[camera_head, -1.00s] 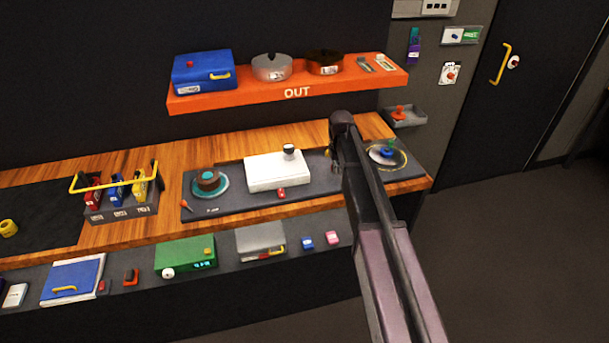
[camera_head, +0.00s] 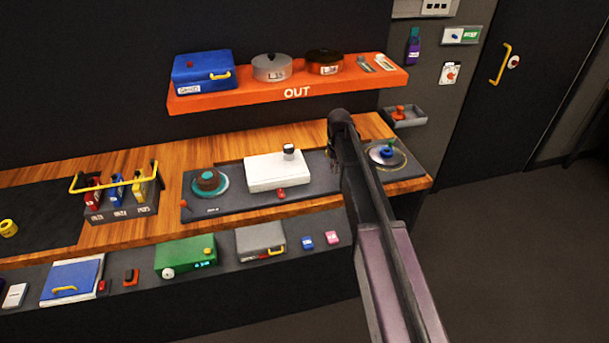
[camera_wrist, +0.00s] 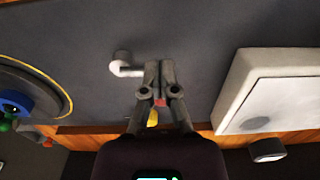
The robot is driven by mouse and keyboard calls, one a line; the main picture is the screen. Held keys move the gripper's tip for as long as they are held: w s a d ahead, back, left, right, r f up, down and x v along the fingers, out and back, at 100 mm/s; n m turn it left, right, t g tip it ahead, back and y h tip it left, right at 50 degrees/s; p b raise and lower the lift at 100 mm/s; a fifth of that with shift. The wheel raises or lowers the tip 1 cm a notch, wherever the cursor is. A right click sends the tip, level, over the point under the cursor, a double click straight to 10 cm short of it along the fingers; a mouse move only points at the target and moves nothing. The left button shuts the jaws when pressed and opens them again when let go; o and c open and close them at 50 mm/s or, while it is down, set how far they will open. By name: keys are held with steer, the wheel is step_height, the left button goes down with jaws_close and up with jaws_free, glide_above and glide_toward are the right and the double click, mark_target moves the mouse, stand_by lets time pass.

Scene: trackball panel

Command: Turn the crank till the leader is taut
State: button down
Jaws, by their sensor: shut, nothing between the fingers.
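A pale grey crank-like piece with a round knob (camera_wrist: 122,62) and a short bent arm shows in the wrist view, over the dark panel (camera_wrist: 195,30). My gripper (camera_wrist: 159,70) is shut and empty, its fingertips just right of the knob, at the end of the bent arm. I cannot tell whether they touch it. In the head view my arm hides this piece and most of my gripper. I cannot make out the leader.
A white box (camera_head: 278,172) with a dark-topped knob stands left of my gripper; it also shows in the wrist view (camera_wrist: 270,90). An orange shelf (camera_head: 230,97) hangs above the bench. Several cases and small blocks lie on the lower ledge in front.

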steer(key=shift+w+a, duration=0.2)
steer(key=shift+w, duration=0.35)
steer(key=shift+w+a, duration=0.15)
steer(key=shift+w, duration=0.4)
stand_by(1.1)
steer(key=shift+w+d, duration=0.15)
steer(key=shift+w, duration=0.45)
steer(key=shift+w+d, duration=0.15)
steer(key=shift+w, duration=0.4)
stand_by(1.0)
stand_by(0.3)
step_height(320, 180, up, 9)
steer(key=p, duration=0.9)
stand_by(0.5)
steer(key=s+d+f+m+b, duration=0.1)
steer(key=s+d, duration=0.2)
steer(key=s, duration=1.3)
steer(key=s+d+f+m+b, duration=0.2)
steer(key=s+d, duration=0.1)
steer(key=s, duration=1.2)
steer(key=shift+s+d, duration=0.3)
steer(key=shift+s, duration=0.1)
